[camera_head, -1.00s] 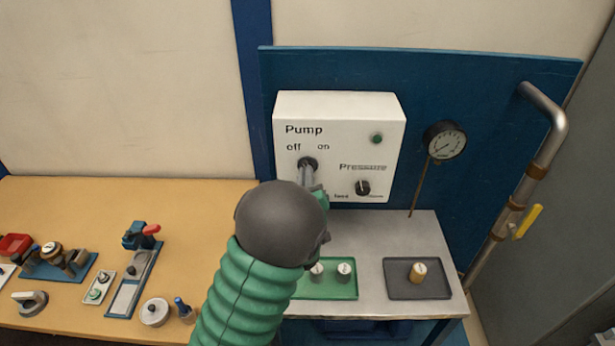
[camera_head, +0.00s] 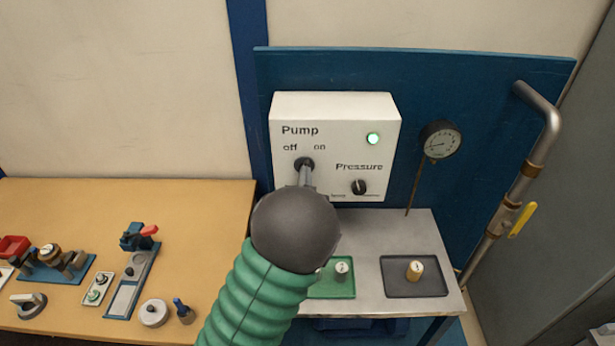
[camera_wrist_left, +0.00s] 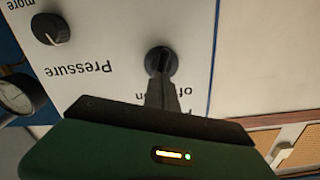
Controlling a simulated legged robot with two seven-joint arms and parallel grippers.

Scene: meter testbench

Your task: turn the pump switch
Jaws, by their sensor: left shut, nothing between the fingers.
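The white pump box (camera_head: 365,115) carries the labels "Pump", "off" and "on". The pump switch (camera_head: 304,162) is a dark round knob below the labels. It also shows in the left wrist view (camera_wrist_left: 161,57), where the picture is upside down. My left gripper (camera_head: 306,173) is shut and empty. Its fingertips (camera_wrist_left: 161,75) are right at the switch and hide part of it; I cannot tell if they touch. The green lamp (camera_head: 373,139) on the box is lit. My right gripper is in no view.
The pressure knob (camera_head: 359,187) sits to the right of the switch. A gauge (camera_head: 440,140) hangs on the blue board (camera_head: 480,90). A green tray (camera_head: 338,293) and a dark tray (camera_head: 415,290) lie below. A metal pipe (camera_head: 540,150) runs at the right.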

